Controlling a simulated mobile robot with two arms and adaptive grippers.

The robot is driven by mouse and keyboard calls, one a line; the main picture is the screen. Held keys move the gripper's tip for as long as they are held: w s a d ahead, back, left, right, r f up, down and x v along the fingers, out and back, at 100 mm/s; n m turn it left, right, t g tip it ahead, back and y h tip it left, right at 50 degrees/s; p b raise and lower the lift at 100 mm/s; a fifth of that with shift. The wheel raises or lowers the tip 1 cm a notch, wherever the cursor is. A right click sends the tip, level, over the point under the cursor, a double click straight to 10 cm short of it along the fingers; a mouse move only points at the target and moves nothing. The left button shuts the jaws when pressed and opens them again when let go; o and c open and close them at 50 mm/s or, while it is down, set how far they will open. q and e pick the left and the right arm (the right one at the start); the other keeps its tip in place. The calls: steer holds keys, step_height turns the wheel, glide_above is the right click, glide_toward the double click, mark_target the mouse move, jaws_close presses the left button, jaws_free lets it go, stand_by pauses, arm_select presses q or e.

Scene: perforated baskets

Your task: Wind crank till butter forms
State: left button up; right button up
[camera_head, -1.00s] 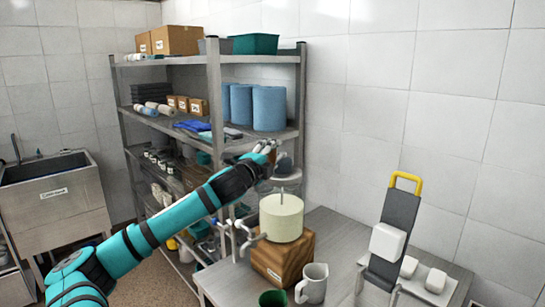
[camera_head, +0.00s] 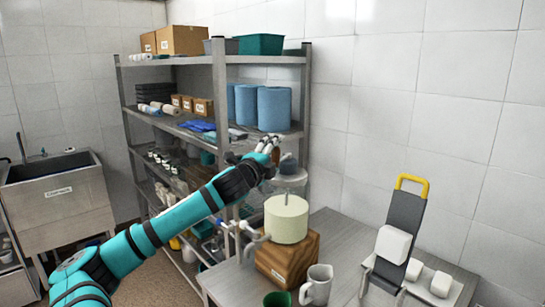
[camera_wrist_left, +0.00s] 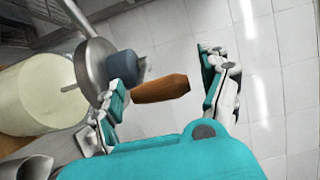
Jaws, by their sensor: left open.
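The churn has a cream cylinder (camera_head: 286,220) on a wooden block (camera_head: 287,256), standing on the metal table (camera_head: 335,245). Above the cylinder is a grey disc (camera_head: 290,178) with a blue-grey hub (camera_head: 289,161). In the left wrist view the disc (camera_wrist_left: 93,72) and hub (camera_wrist_left: 126,66) show beside a brown wooden crank handle (camera_wrist_left: 160,88). My left gripper (camera_head: 268,146) is open at the upper left of the disc. In the wrist view the handle lies between its spread fingers (camera_wrist_left: 168,88), with a gap on the right finger's side. My right gripper is not in view.
A metal shelf rack (camera_head: 307,85) with blue rolls (camera_head: 273,108) stands close behind my left gripper. A white mug (camera_head: 318,284) and a green cup (camera_head: 277,299) stand in front of the churn. A dark stand with a yellow handle (camera_head: 411,180) and white blocks (camera_head: 441,283) are right.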

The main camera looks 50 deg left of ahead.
arm_select(q)
steer(key=shift+s+d+f, duration=0.1)
steer(key=shift+d, duration=0.2)
steer(key=shift+s+d+f, duration=0.1)
steer(key=shift+s, duration=0.15)
steer(key=v, duration=1.1)
steer(key=shift+s+a, duration=0.15)
steer(key=shift+a, duration=0.2)
